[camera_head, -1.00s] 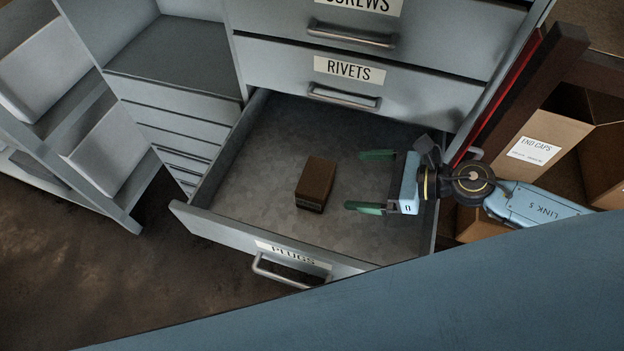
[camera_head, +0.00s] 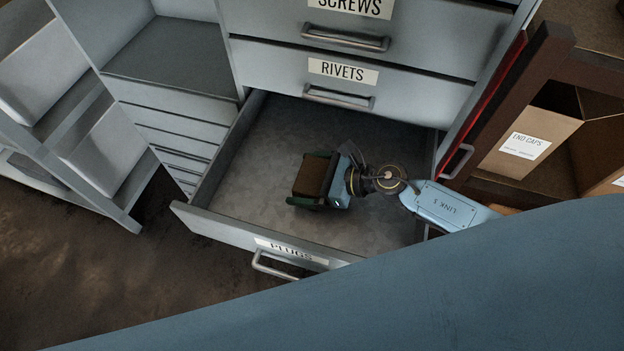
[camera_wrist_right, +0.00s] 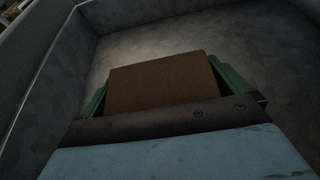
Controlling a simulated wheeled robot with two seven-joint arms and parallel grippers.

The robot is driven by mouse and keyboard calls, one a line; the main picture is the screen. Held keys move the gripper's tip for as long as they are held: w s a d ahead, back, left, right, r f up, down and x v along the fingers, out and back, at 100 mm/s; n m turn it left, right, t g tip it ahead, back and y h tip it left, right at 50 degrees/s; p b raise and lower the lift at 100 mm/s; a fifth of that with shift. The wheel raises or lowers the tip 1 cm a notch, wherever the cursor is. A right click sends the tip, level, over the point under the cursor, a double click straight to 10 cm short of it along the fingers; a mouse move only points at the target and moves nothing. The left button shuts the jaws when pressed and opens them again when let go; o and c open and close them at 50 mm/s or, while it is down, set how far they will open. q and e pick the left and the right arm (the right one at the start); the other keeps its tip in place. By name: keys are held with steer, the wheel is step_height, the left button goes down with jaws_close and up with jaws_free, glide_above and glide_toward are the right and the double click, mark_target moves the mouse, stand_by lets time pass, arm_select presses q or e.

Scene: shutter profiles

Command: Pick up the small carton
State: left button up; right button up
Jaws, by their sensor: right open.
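The small carton (camera_head: 311,174) is a brown box in the open drawer labelled PLUGS (camera_head: 222,224). It also shows in the right wrist view (camera_wrist_right: 162,84), lying between the two green fingers. My right gripper (camera_head: 309,178) is open, with one finger on each side of the carton. The palm is close to the carton's right side in the head view. I cannot tell whether either finger touches it. The carton's lower part is hidden by the near finger and the gripper body. My left gripper is not in view.
The drawer walls stand around the gripper, and the drawer floor (camera_head: 255,180) is otherwise bare. The shut RIVETS drawer (camera_head: 420,95) is above and behind. An END CAPS box (camera_head: 530,140) stands on a shelf at the right.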

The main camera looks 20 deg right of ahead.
steer(key=shift+w+a+f, duration=0.15)
steer(key=shift+a, duration=0.05)
steer(key=c, duration=0.9)
steer(key=shift+o, duration=0.2)
